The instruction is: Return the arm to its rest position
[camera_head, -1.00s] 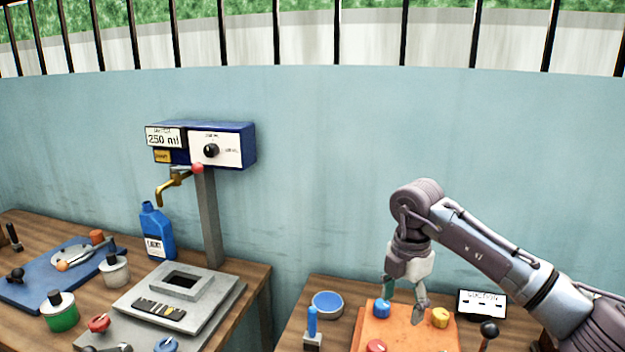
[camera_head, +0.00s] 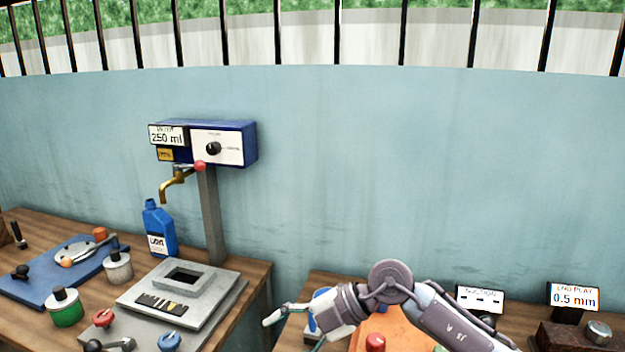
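My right arm (camera_head: 455,318) comes in from the lower right and bends at a round joint above the orange board. Its gripper (camera_head: 294,331) points left, low over the front left part of the right table. The two fingers are spread apart and nothing shows between them. The lower finger is partly cut off by the bottom edge of the view. My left arm and gripper are not in view.
The orange board (camera_head: 400,328) is partly hidden behind my arm. A "SUCTION" sign (camera_head: 480,298) and an "END PLAY 0.5 mm" sign (camera_head: 575,297) stand to the right. A blue bottle (camera_head: 160,230) stands below the brass tap (camera_head: 172,185) on the left table.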

